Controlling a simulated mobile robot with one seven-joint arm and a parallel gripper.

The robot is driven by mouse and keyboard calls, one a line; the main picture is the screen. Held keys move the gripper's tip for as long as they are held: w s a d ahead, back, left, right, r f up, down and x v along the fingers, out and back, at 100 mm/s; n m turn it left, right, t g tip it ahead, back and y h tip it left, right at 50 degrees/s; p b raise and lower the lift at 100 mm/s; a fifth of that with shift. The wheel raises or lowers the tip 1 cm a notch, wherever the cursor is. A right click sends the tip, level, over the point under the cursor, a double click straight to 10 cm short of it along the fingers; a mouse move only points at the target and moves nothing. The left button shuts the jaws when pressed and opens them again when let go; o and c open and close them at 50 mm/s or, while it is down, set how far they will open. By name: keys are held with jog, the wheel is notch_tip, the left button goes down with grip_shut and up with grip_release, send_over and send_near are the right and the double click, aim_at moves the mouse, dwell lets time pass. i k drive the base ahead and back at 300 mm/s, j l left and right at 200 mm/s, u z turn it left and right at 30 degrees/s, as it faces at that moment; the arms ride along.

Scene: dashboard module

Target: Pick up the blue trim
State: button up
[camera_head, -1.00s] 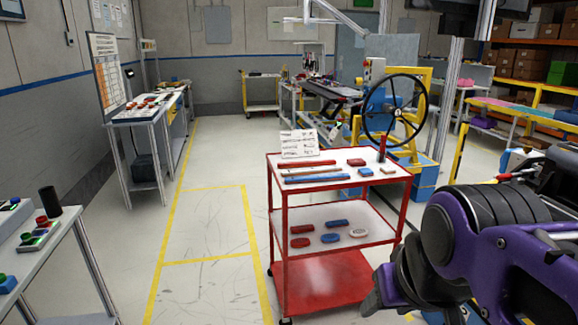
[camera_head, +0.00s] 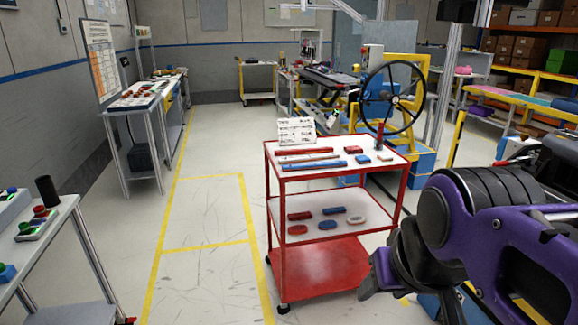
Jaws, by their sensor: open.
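The blue trim (camera_head: 314,164) is a long, thin blue strip on the top shelf of the red cart (camera_head: 332,254), at its near left side. It lies flat below a red strip (camera_head: 306,152) and a pale strip between them. My gripper (camera_head: 374,282) is at the dark end of my purple arm, right of the cart's lower part in the picture. It is open and well apart from the trim. Its fingertips are hard to make out.
The top shelf also holds small red and blue blocks (camera_head: 352,152) and a white sign (camera_head: 297,131). Red, blue and white pieces lie on the middle shelf. A handwheel (camera_head: 393,98) stands behind the cart. A grey table (camera_head: 70,222) is at left. The marked floor (camera_head: 205,215) between is clear.

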aim_at(338, 164)
jog(key=z, duration=2.45)
jog(key=u, duration=2.4)
jog(key=i+j, duration=0.1)
jog(key=i, duration=0.35)
jog(key=i+j, duration=0.15)
jog(key=i, duration=0.35)
jog(key=i+j+z, duration=0.1)
jog(key=i, duration=0.35)
